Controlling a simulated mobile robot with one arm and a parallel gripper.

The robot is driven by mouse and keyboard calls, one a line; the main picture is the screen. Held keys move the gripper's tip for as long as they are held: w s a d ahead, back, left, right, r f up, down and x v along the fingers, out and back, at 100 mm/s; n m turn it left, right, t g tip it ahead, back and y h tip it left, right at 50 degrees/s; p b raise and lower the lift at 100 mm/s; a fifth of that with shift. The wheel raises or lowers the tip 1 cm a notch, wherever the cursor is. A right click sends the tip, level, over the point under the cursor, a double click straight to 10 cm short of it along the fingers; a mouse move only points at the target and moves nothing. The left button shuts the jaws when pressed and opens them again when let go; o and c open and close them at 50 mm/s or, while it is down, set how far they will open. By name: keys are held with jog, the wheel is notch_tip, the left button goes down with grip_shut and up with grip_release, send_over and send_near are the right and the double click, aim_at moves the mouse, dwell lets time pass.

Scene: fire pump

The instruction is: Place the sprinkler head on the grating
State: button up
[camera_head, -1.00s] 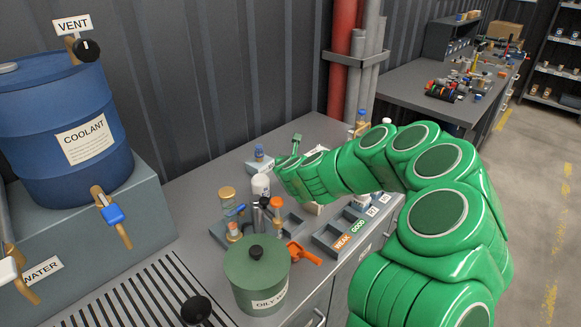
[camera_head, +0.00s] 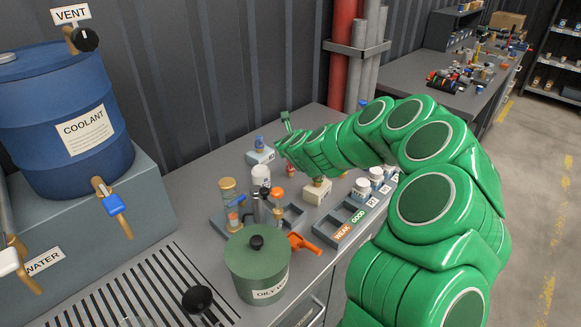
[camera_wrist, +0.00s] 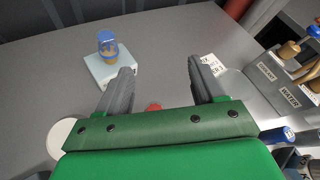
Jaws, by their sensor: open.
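The grating (camera_head: 145,295) is a dark slotted panel set in the near left of the grey worktop. I cannot tell for sure which small part is the sprinkler head. A small red and brass piece (camera_head: 320,182) stands on a cream block (camera_head: 316,194) at mid-worktop. A blue-topped piece with amber inside (camera_head: 259,143) stands on a pale block (camera_head: 261,156) farther back; it also shows in the wrist view (camera_wrist: 107,44). My gripper (camera_wrist: 160,68) is open and empty above the worktop, right of that blue-topped piece. A red spot (camera_wrist: 153,107) shows between its fingers.
A green oily-waste can (camera_head: 257,265) and a black knob (camera_head: 197,299) stand beside and over the grating. An orange-handled part (camera_head: 303,243), a parts tray (camera_head: 232,222) and a WEAK/GOOD tray (camera_head: 346,222) crowd the worktop. The coolant drum (camera_head: 58,122) stands left.

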jog(key=f+n+g, duration=0.1)
jog(key=n+g, duration=0.1)
jog(key=n, duration=0.7)
jog(key=f+n+g, duration=0.1)
jog(key=n+g, duration=0.2)
jog(key=n, duration=0.6)
jog(key=s+f+n+g, duration=0.1)
jog(key=n+g, duration=0.1)
jog(key=n, duration=0.7)
jog(key=shift+d+f+g+h, duration=0.1)
jog(key=shift+f+g+h, duration=0.15)
jog(key=shift+g+h, duration=0.15)
jog(key=shift+w+d+f+n+g+h, duration=0.2)
jog(key=shift+f+n, duration=0.25)
jog(key=shift+f, duration=0.6)
jog(key=shift+w+d+f+n+g+h, duration=0.2)
jog(key=shift+f+n, duration=0.3)
jog(key=shift+f, duration=0.6)
jog(key=shift+w+f+n+g+h, duration=0.1)
jog(key=shift+w+f+n, duration=0.25)
jog(key=shift+f, duration=0.7)
jog(key=shift+w+f, duration=0.25)
jog(key=shift+f, duration=0.35)
